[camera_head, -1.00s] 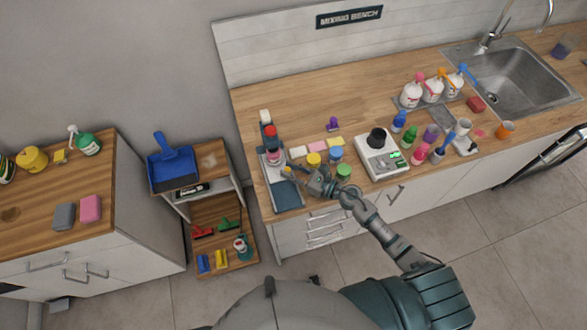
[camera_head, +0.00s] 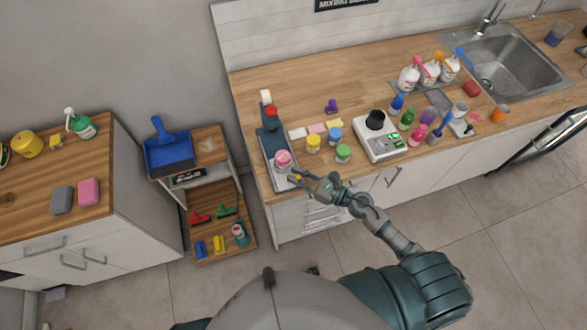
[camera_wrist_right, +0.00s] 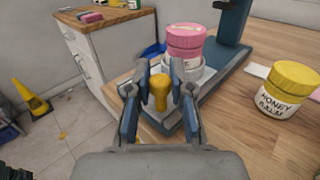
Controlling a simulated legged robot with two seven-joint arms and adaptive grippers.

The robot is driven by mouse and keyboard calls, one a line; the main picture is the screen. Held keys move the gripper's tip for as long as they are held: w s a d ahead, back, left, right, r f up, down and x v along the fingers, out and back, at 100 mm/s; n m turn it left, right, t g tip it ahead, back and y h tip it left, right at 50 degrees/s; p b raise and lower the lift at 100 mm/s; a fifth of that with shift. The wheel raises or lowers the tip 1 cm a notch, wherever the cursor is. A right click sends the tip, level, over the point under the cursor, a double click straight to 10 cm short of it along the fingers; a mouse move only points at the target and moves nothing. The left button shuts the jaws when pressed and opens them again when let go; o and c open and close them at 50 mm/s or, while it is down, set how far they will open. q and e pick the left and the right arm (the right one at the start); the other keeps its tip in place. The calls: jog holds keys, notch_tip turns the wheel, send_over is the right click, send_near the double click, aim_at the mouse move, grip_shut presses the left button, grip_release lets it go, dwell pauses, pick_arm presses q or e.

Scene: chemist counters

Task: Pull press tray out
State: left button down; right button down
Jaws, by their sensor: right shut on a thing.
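The press (camera_head: 270,142) stands at the left end of the wooden counter, with a red top and a long blue-grey base. Its pale tray (camera_wrist_right: 207,73) is at the front part of the base, clear of the press head. A pink jar (camera_head: 283,158) stands upright on the tray; it also shows in the right wrist view (camera_wrist_right: 186,42). My right gripper (camera_head: 296,178) is at the counter's front edge. In the right wrist view its fingers (camera_wrist_right: 160,75) are closed around the tray's yellow handle (camera_wrist_right: 158,93). My left gripper is not in view.
Yellow (camera_head: 313,143), blue (camera_head: 335,136) and green-lidded (camera_head: 343,153) jars stand to the right of the press. A white scale (camera_head: 381,144) stands farther right. A low shelf unit (camera_head: 207,145) with a blue dustpan (camera_head: 168,158) is to the left, across a gap.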

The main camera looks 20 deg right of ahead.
jog(key=shift+s+f, duration=0.2)
jog(key=shift+f, duration=0.1)
jog(key=c, duration=1)
grip_release()
jog(key=shift+s+d+r, duration=0.15)
jog(key=shift+d, duration=0.05)
jog(key=shift+d, duration=0.1)
jog(key=v, duration=1.2)
